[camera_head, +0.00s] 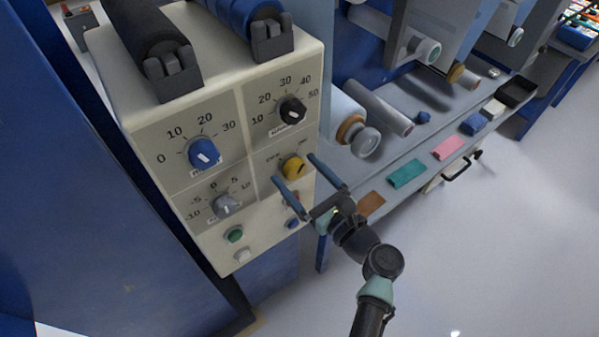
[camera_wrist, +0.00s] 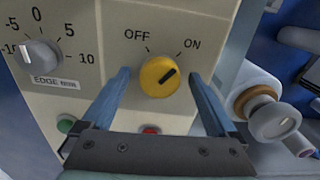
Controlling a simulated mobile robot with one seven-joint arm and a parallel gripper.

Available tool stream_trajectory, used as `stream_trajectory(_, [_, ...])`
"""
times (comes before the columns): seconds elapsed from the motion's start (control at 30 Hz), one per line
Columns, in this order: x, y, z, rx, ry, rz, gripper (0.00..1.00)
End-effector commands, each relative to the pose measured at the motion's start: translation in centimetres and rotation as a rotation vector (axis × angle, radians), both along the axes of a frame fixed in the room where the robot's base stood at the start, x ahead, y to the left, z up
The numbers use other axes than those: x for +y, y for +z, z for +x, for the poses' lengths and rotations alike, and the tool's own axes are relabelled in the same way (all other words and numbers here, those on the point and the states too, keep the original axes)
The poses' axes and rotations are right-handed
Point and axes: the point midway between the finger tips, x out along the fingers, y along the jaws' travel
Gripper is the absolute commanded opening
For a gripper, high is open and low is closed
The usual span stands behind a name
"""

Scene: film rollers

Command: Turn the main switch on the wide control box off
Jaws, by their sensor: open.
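The wide control box (camera_head: 205,110) is cream coloured, with dials and buttons on its front panel. Its main switch is a yellow knob (camera_head: 293,168), between the marks OFF on the left and ON on the right in the wrist view (camera_wrist: 159,77). The knob's dark pointer line slants up and right, toward ON. My gripper (camera_head: 294,172) is open, with blue fingers either side of the knob in the wrist view (camera_wrist: 158,88). The fingers look apart from the knob. How far their tips are from the panel is hard to tell.
A grey EDGE knob (camera_wrist: 40,55) is left of the switch. Green (camera_wrist: 68,125) and red (camera_wrist: 151,130) buttons sit below it. A blue knob (camera_head: 203,153) and a black knob (camera_head: 292,110) are higher on the panel. A metal roller (camera_head: 365,140) lies close on the right.

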Motion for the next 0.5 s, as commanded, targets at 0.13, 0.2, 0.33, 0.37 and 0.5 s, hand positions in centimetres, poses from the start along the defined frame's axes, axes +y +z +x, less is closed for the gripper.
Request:
stream_trajectory(0.13, [0.17,0.0,0.18,-0.001,0.001,-0.001,0.94])
stream_trajectory(0.2, [0.15,0.0,0.17,-0.001,0.0,-0.001,0.94])
stream_trajectory(0.33, [0.13,0.01,0.16,-0.001,0.0,-0.001,0.84])
stream_trajectory(0.37, [0.13,0.01,0.16,-0.001,0.0,-0.001,0.79])
stream_trajectory(0.5, [0.11,0.01,0.15,-0.001,0.0,-0.001,0.54])
